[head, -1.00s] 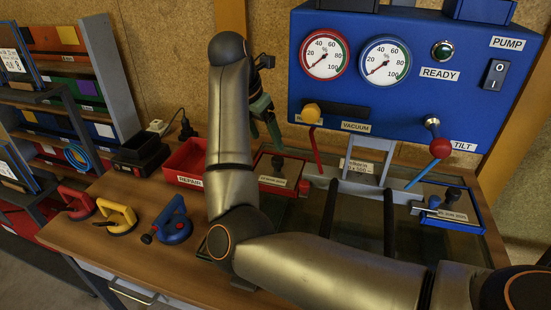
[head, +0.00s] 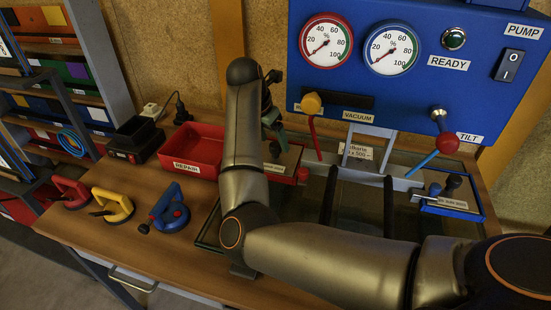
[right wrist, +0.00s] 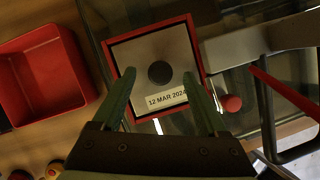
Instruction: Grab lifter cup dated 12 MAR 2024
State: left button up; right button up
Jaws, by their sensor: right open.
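The lifter cup dated 12 MAR 2024 (right wrist: 140,55) is a square grey plate with a red frame, a round black knob in its middle and a white date label. It fills the middle of the right wrist view. In the head view this red-edged cup (head: 286,158) is partly hidden behind my right arm. My right gripper (head: 272,122) is open and above the cup. In the right wrist view its green fingers (right wrist: 159,74) stand on either side of the knob, with nothing held. Whether they touch the cup cannot be told. My left gripper is not in view.
A red REPAIR bin (head: 193,150) stands left of the cup. A blue-edged cup (head: 460,197) sits at the right; its date is unclear. A red lever (head: 316,138) and the blue pump panel (head: 420,95) are close behind. Red, yellow and blue handled cups lie at left.

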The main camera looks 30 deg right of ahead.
aim_at(275, 144)
jog(key=shift+x, duration=1.55)
jog(key=shift+r, duration=0.1)
jog(key=shift+c, duration=0.4)
grip_shut()
jog(key=shift+r, duration=0.1)
